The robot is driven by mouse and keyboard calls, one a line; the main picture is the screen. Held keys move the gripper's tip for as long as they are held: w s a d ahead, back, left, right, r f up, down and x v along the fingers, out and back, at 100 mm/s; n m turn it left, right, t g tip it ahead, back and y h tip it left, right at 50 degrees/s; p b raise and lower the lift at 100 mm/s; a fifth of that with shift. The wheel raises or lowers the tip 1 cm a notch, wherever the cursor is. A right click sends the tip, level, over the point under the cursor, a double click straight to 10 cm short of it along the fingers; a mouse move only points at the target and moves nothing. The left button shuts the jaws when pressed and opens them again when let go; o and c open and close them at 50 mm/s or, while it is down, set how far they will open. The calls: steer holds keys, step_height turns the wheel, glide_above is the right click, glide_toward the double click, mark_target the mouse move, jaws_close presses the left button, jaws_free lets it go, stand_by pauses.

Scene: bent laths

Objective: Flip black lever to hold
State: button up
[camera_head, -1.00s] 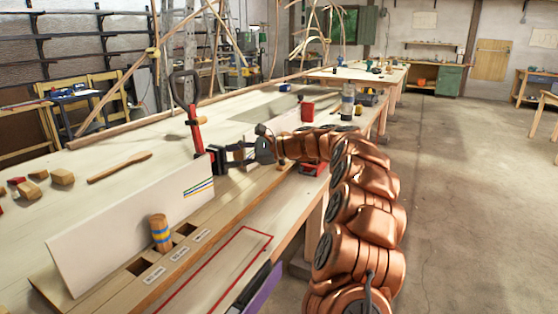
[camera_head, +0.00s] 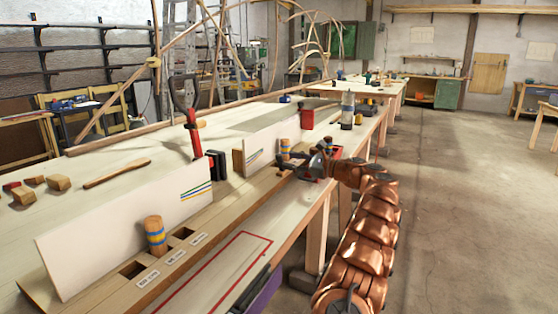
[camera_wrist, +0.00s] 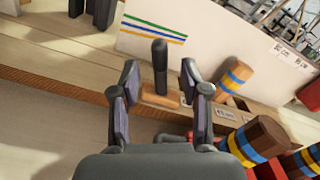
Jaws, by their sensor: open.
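A black lever (camera_wrist: 160,62) stands upright on a small wooden block (camera_wrist: 160,97) in the wrist view, in front of a white board (camera_wrist: 205,45) with coloured stripes. My gripper (camera_wrist: 160,80) is open, with one finger on each side of the lever in the picture. I cannot tell whether either finger touches it. In the head view my gripper (camera_head: 298,168) is beside the farther white board (camera_head: 268,146); the lever cannot be made out there. Banded wooden pegs (camera_wrist: 232,78) are right of the fingers in the wrist view, one large and close (camera_wrist: 257,138).
A bottle (camera_head: 347,112) and a red box (camera_head: 307,118) stand farther back. The floor (camera_head: 460,200) on the right is clear.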

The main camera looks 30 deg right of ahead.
mark_target(283, 159)
steer(key=x, duration=0.3)
steer(key=shift+w+a+f, duration=0.1)
steer(key=shift+w+a, duration=0.1)
steer(key=shift+w, duration=0.15)
steer(key=shift+x, duration=0.95)
steer(key=shift+c, duration=0.4)
steer(key=shift+s, duration=0.1)
jaws_close()
